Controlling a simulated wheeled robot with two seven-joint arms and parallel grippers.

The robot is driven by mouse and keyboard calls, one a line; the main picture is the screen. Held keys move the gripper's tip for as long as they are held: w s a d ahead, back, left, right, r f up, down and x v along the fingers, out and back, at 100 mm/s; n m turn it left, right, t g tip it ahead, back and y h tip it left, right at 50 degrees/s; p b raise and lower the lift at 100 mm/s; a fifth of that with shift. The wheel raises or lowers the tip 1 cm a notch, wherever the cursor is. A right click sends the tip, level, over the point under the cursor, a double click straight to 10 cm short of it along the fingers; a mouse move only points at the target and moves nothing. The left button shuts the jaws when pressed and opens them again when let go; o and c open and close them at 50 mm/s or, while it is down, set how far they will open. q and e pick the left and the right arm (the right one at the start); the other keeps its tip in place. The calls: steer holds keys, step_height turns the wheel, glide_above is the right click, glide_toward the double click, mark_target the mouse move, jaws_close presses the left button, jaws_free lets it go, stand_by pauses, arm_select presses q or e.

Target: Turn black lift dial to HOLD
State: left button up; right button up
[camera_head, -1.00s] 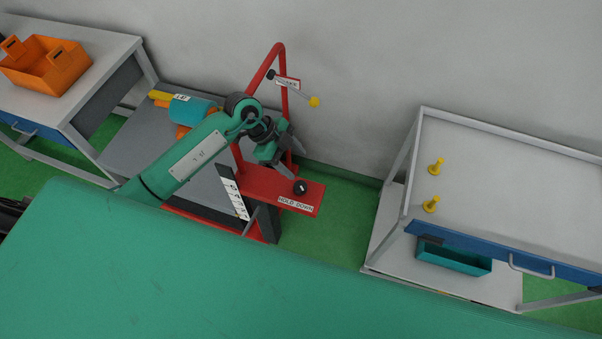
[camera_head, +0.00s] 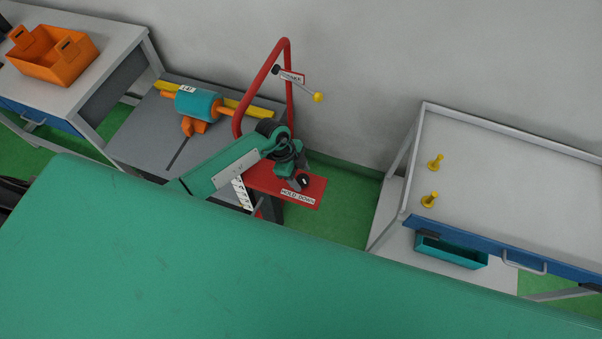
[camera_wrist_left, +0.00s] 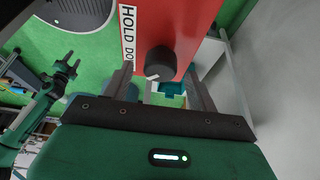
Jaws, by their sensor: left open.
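The black lift dial (camera_head: 304,181) sits on the red plate (camera_head: 316,187) of the lift cart, behind the HOLD DOWN label (camera_head: 298,197). In the left wrist view the dial (camera_wrist_left: 160,62) shows a white pointer mark on its rim, and the label (camera_wrist_left: 128,35) runs beside it. I cannot tell which word the pointer faces. My left gripper (camera_head: 297,182) is open at the dial. In the wrist view its fingers (camera_wrist_left: 159,82) stand on either side of the dial's line, with no clear contact. My right gripper (camera_wrist_left: 67,66) shows open and empty at the left of the wrist view.
A teal motor (camera_head: 199,104) lies on the grey lift platform (camera_head: 140,140). A table with an orange crate (camera_head: 50,68) stands left; a bench with yellow pegs (camera_head: 429,200) stands right.

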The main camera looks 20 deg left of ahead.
arm_select(q)
steer(key=shift+d+f, duration=0.2)
steer(key=shift+f, duration=0.25)
steer(key=c, duration=1)
